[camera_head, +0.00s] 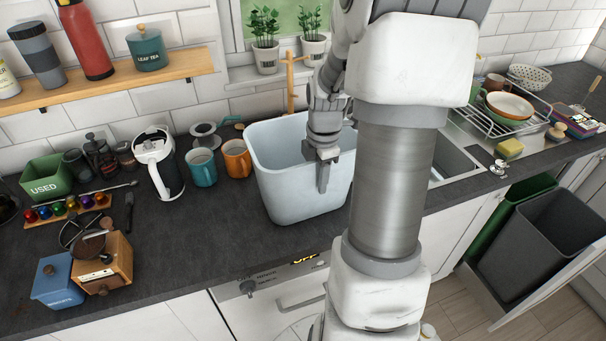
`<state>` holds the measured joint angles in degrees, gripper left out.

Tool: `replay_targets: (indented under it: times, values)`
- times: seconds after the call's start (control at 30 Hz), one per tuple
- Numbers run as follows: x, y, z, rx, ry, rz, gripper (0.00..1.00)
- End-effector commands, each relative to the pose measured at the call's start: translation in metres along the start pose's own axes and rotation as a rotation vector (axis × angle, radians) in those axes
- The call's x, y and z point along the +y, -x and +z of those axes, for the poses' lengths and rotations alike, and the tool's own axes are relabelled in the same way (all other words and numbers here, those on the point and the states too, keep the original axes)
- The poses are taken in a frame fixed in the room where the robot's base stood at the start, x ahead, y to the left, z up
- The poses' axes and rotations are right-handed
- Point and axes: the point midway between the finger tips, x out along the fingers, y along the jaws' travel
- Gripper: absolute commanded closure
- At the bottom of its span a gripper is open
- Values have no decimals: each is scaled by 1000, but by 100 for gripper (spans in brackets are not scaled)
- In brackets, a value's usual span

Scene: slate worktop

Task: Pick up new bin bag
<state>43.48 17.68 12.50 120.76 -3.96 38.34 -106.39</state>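I cannot make out a new bin bag in this view. My gripper (323,178) points down at the large pale blue tub (290,192) on the worktop. My arm hides the right part of the tub. A dark grey bin (538,245) stands in a pulled-out cabinet at the lower right, beside a green bin (510,218).
An orange mug (237,160) and a teal mug (202,168) stand left of the tub, with a white kettle (158,165) beyond. A wooden stand (291,85) is behind the tub. A dish rack (500,108) is at right.

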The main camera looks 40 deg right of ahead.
Motion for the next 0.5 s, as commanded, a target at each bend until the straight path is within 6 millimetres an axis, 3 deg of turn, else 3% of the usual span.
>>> replay_targets:
  times: [0.13,0.37,0.4,0.5]
  values:
    - [-1,-15,0,1,-1,-2,61]
    - [0,-17,0,0,-1,0,61]
    - [0,-17,0,0,-1,0,63]
    - [0,-17,0,0,-1,0,81]
